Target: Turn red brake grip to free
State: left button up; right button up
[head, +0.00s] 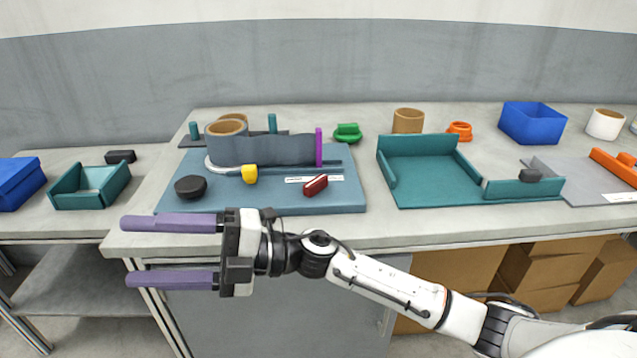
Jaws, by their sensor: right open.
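The red brake grip (316,185) sits on the right part of a blue-grey base board (270,203), just below a white label strip. It lies at a slant, its right end higher in the picture. On the same board are a grey curved wall (270,150), a yellow piece (249,174), a black knob (190,187) and an upright purple bar (319,147). My right gripper (170,252) is open and empty, its two purple fingers pointing left. It is in front of the table's front edge, apart from the grip, to its lower left. My left gripper is not in view.
A teal tray (420,195) stands right of the board. A blue bin (532,122) is at the back right. A teal bin (90,188) is on the left table.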

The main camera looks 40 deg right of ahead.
jog(key=n+g+h, duration=0.1)
jog(key=n+g, duration=0.3)
jog(key=n, duration=0.1)
jog(key=n+h+b, duration=0.3)
jog(key=h+b, duration=0.2)
jog(key=h, duration=1.2)
send_near(317, 181)
jog(key=shift+t, duration=0.4)
jog(key=x, duration=0.2)
jog(key=b+x, duration=0.1)
jog(key=x, duration=0.4)
jog(key=shift+s+a+f, duration=0.1)
jog(key=shift+s+f, duration=0.05)
jog(key=shift+f, duration=0.3)
jog(key=c, duration=1.1)
jog(key=shift+o, duration=0.2)
